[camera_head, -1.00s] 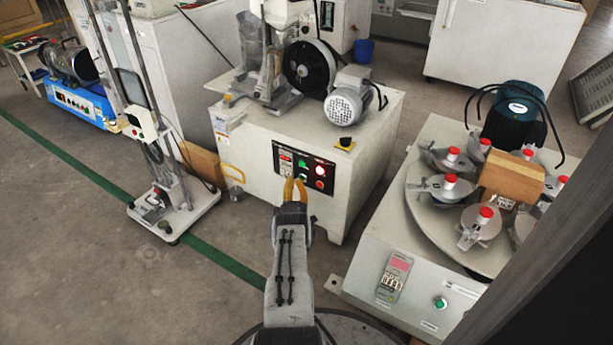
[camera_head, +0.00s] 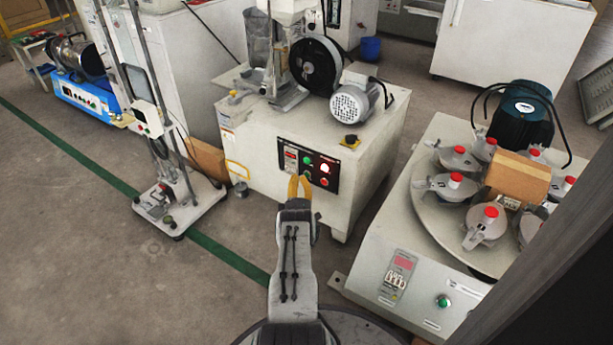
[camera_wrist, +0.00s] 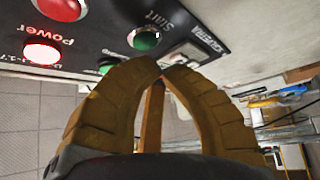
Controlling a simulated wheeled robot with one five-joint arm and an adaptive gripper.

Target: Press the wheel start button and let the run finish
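The white machine (camera_head: 270,175) with a large black wheel (camera_head: 315,66) on top stands ahead. Its black control panel (camera_head: 316,161) carries red and green controls. In the wrist view a green button (camera_wrist: 145,39) sits beside the word "Start". A glowing red lamp (camera_wrist: 42,52) sits beside the word "Power". A second green button (camera_wrist: 106,65) is partly hidden by a finger. My gripper (camera_head: 299,179) has yellow fingers, and its tips nearly meet with nothing visible held. The tips (camera_wrist: 161,66) appear just below the Start button in the wrist view; contact cannot be told.
A turntable machine (camera_head: 400,225) with red-capped holders stands close on the right. A tall stand (camera_head: 177,212) is on the left, and a cardboard box (camera_head: 208,160) is beside the white machine. A dark post (camera_head: 560,260) cuts the right edge. Floor is open at left.

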